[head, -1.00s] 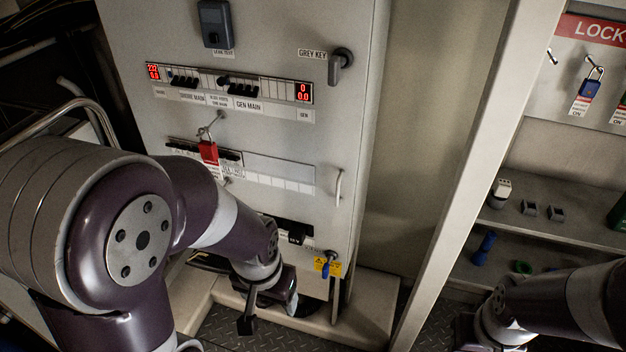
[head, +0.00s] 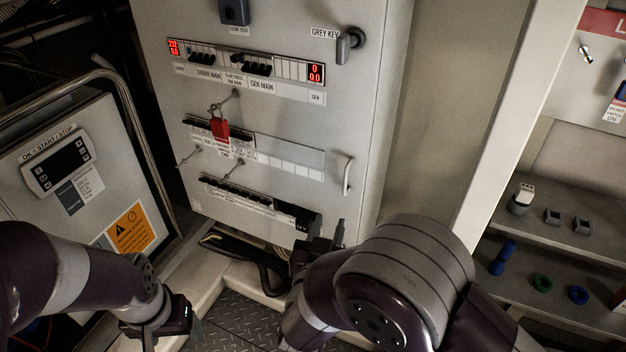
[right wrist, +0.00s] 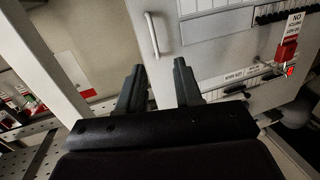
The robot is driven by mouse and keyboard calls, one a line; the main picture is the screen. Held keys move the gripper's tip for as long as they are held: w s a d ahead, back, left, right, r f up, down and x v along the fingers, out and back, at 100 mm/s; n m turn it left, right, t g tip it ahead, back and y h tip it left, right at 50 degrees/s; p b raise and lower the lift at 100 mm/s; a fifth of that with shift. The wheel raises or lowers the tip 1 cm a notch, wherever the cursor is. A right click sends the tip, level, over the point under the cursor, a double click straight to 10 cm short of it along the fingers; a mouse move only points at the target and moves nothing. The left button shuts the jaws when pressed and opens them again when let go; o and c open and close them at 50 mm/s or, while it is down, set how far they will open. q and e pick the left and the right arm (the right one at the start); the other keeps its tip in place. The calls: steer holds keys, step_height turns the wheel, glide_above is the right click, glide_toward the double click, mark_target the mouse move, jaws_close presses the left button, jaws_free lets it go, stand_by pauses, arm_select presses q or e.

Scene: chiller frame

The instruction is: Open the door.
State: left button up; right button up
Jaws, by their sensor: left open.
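The grey cabinet door (head: 285,125) is shut, with breaker rows and labels on it. A pale vertical bar handle (head: 347,176) is at its right edge; it also shows in the right wrist view (right wrist: 152,35). A dark rotary handle (head: 350,43) labelled GREY KEY is near the door's upper right. My right gripper (head: 325,240) is low in front of the door, below the bar handle. In the right wrist view its fingers (right wrist: 160,75) are apart and empty, with the handle beyond the tips. My left gripper (head: 180,318) is open at the lower left, away from the door.
A red padlock (head: 220,127) hangs on the door front. A control box (head: 80,180) with a display and tube rail stands at left. A pale post (head: 520,120) and shelves (head: 535,230) with small items are at right. Metal floor plate (head: 245,320) is clear between my arms.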

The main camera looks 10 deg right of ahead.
mark_target(346, 177)
steer(key=shift+h, duration=0.4)
steer(key=x, duration=0.4)
steer(key=r+x, duration=0.1)
steer(key=x, duration=0.3)
steer(key=p+x, duration=0.1)
steer(key=x, duration=0.4)
steer(key=shift+s+d+r, duration=0.15)
steer(key=shift+d+r, duration=0.15)
jaws_close()
